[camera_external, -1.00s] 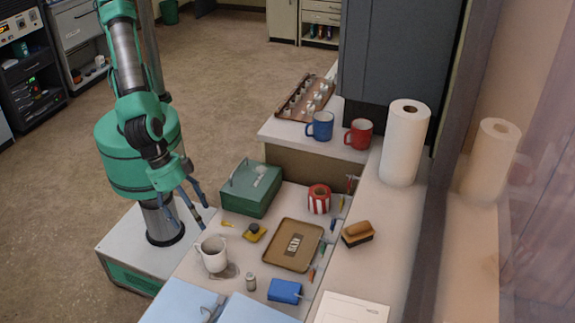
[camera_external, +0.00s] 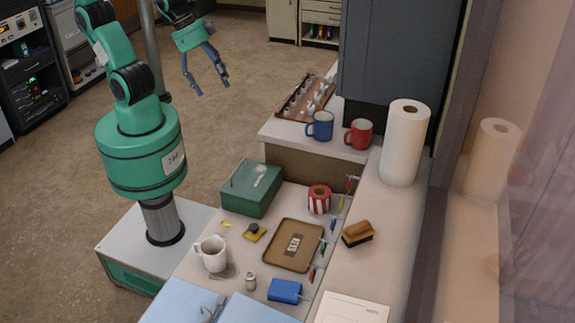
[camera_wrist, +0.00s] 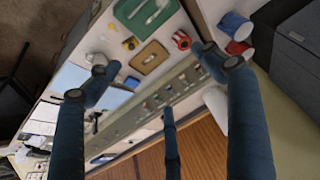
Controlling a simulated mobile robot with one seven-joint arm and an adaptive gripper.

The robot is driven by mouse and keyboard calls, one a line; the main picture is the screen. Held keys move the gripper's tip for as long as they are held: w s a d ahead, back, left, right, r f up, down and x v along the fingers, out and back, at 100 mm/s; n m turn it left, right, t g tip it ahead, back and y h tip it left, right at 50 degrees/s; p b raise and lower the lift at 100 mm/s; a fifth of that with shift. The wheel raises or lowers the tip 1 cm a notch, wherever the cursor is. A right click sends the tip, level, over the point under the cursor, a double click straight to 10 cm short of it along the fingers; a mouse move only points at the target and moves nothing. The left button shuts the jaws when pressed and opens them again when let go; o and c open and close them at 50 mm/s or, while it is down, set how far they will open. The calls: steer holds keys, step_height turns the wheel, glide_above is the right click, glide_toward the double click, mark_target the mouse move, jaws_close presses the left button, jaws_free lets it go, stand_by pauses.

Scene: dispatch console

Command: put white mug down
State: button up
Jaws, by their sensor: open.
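The white mug (camera_external: 211,254) stands upright on the console's left part, in front of the green box and left of the brown tray. It also shows in the wrist view (camera_wrist: 97,59), partly hidden behind a finger. My gripper (camera_external: 211,91) is open and empty. It is raised well above and behind the console, far from the mug. In the wrist view its fingers (camera_wrist: 160,75) are spread with nothing between them.
A green box (camera_external: 251,188), a brown tray (camera_external: 281,258), a red-striped roll (camera_external: 318,199) and a blue box (camera_external: 285,291) stand near the mug. Blue (camera_external: 320,126) and red (camera_external: 358,134) mugs sit on the back ledge. A paper towel roll (camera_external: 405,145) stands at right.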

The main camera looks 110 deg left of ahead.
steer(key=s+a+r, duration=0.4)
steer(key=s+a, duration=0.1)
steer(key=s, duration=0.4)
steer(key=shift+s+a+r+t, duration=0.25)
steer(key=shift+s+a+t, duration=0.05)
steer(key=shift+s+a, duration=0.1)
